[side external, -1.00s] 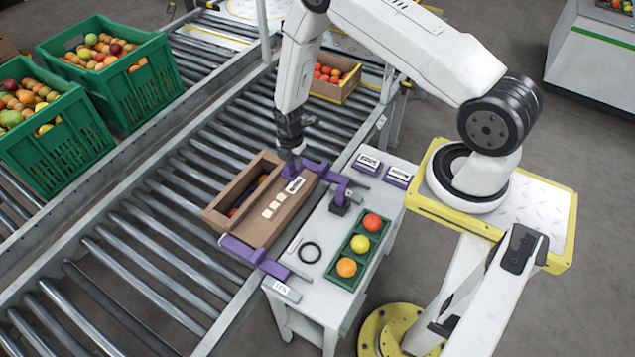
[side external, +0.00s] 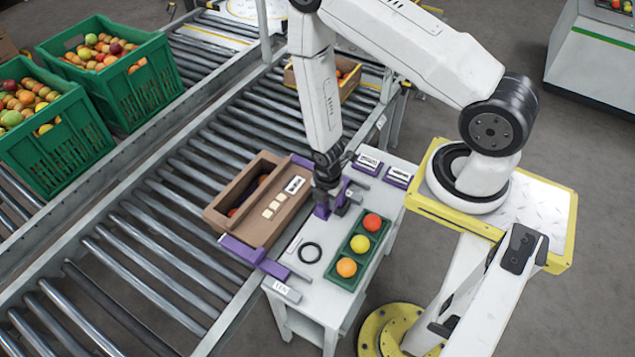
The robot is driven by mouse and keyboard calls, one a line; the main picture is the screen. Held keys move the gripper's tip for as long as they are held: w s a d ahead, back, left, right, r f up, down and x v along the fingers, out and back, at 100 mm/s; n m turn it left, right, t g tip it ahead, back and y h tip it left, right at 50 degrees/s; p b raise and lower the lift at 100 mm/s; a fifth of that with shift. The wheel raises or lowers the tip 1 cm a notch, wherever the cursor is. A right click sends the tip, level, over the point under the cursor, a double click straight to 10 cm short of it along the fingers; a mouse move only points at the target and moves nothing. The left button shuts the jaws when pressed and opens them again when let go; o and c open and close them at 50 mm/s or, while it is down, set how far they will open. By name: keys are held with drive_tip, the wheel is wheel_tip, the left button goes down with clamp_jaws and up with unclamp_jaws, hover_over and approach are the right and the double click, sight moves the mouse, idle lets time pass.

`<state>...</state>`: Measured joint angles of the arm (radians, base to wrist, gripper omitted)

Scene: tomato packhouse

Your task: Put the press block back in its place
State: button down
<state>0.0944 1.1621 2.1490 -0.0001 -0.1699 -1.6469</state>
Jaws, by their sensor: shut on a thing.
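My gripper (side external: 327,185) points down over the white side table, just right of the brown carton. It is shut on a small purple piece (side external: 321,212), which I take to be the press block, though the fingers and arm hide much of it. Dark parts and more purple show close beside it, and I cannot tell whether the piece touches the table or its seat. The brown carton (side external: 262,236) lies on the rollers with fruit in its open side and several pale squares and a label on its top.
A purple clamp (side external: 254,256) is at the carton's near end. A green tray (side external: 340,284) with three fruits, a black ring (side external: 310,253) and two labelled purple blocks (side external: 398,177) are on the side table (side external: 310,305). Green crates (side external: 145,95) of fruit stand at the left.

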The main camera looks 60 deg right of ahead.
drive_tip(key=shift+s+a, duration=0.1)
drive_tip(key=shift+s, duration=0.05)
drive_tip(key=shift+f, duration=4)
drive_tip(key=shift+f, duration=0.45)
drive_tip(key=shift+c, duration=1.8)
unclamp_jaws()
drive_tip(key=c, duration=0.3)
drive_tip(key=shift+r, duration=0.1)
drive_tip(key=shift+r, duration=3.45)
